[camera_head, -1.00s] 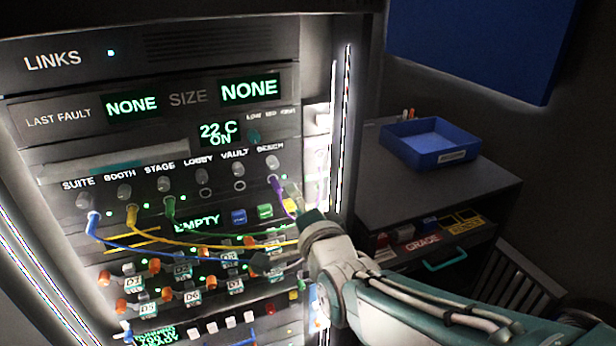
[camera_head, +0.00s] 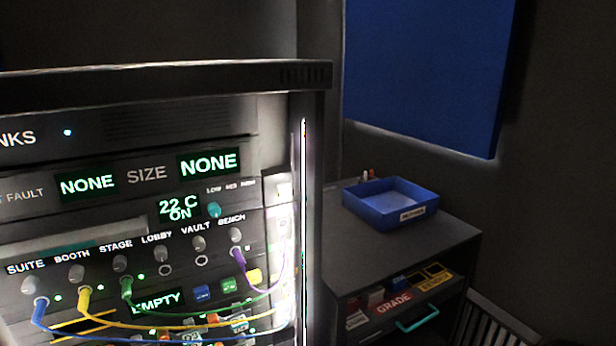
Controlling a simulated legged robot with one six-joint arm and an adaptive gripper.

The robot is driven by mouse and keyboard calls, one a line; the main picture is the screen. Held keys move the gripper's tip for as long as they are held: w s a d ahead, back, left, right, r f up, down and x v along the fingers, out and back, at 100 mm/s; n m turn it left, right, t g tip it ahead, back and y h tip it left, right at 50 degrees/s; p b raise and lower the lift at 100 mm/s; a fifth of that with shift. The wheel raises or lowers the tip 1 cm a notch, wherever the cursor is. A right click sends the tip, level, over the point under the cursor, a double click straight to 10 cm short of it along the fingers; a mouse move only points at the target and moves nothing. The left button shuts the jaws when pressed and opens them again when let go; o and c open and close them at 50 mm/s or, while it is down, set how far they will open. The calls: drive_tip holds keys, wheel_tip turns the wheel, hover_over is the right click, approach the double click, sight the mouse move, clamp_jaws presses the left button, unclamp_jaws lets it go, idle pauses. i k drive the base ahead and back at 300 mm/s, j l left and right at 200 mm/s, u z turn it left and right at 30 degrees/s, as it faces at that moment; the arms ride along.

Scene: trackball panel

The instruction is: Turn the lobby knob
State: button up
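The lobby knob (camera_head: 161,254) is a small grey round knob under the "LOBBY" label (camera_head: 157,239) on the rack panel, between the stage knob (camera_head: 120,263) and the vault knob (camera_head: 198,243). An empty ring-shaped jack (camera_head: 165,270) sits just below it. The knob is too small to tell which way it points. No arm or gripper shows in this view, so I cannot see its state or how near it is to the knob.
Blue (camera_head: 41,303), yellow (camera_head: 83,293), green (camera_head: 126,283) and purple (camera_head: 237,252) cables hang across the panel below the knobs. A dark cabinet (camera_head: 345,255) with a blue tray (camera_head: 385,210) on top stands to the right. A blue board (camera_head: 425,75) hangs above.

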sight(160, 252)
drive_tip(key=u, duration=1.55)
